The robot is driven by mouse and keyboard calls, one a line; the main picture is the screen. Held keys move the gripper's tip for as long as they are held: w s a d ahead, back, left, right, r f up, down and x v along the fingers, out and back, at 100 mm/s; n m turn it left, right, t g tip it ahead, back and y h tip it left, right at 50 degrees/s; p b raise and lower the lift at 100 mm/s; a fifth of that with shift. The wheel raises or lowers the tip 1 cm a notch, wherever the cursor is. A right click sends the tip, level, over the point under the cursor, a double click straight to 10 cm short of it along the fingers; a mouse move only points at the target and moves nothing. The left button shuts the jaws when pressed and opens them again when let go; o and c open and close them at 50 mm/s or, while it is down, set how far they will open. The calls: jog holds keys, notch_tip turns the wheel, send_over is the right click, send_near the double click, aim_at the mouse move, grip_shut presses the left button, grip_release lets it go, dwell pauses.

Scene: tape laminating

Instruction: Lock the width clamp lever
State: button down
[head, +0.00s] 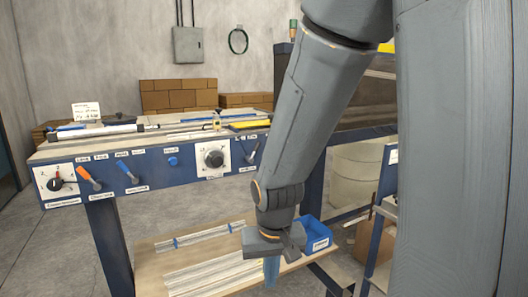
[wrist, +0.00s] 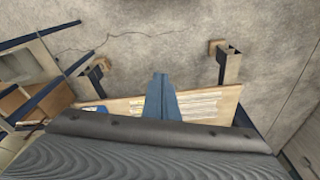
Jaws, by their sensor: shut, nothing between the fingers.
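On the blue front panel of the bench (head: 160,166) sit an orange lever (head: 88,178) and a blue lever (head: 127,170), both tilted. A darker lever (head: 252,153) stands at the panel's right end, partly hidden by my arm. The labels are too small to tell which is the width clamp lever. My gripper (head: 271,270) hangs pointing down, below and to the right of the panel, apart from every lever. In the wrist view its blue fingers (wrist: 161,98) are together with nothing between them, in front of the lower shelf.
The panel also carries a left dial (head: 57,184), a blue button (head: 172,161) and a right dial (head: 214,158). The wooden lower shelf (head: 150,268) holds white strips and a blue bin (head: 317,236) beside my gripper. Bench legs (wrist: 228,65) stand around the shelf.

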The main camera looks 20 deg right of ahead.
aim_at(254, 150)
jog(key=w+d+r+m+t+p, duration=0.1)
jog(key=w+d+r+m+t, duration=0.2)
jog(key=w, duration=0.4)
jog(key=w+d+r+m+t, duration=0.1)
jog(key=w+d+m+t, duration=0.25)
jog(key=w+d, duration=0.3)
jog(key=w+d+r+m+t+p, duration=0.1)
jog(key=w+d+r+m+t, duration=0.1)
jog(key=w+d+m, duration=0.45)
jog(key=w+d+r+m+t+y+p, duration=0.1)
jog(key=w+d+r+m+t, duration=0.3)
jog(key=r, duration=0.5)
jog(key=w+m+t+y, duration=0.1)
jog(key=w+m+t, duration=0.1)
jog(key=m+t, duration=0.1)
jog(key=shift+w+d+r+y+p, duration=0.2)
jog(key=shift+r+y+p, duration=0.1)
jog(key=shift+r+p, duration=0.1)
jog(key=shift+t, duration=0.25)
jog(key=w+a+r+p, duration=0.2)
jog(key=w+a+p, duration=0.1)
jog(key=w, duration=0.7)
jog(key=shift+w+a, duration=0.2)
jog(key=shift+a, duration=0.65)
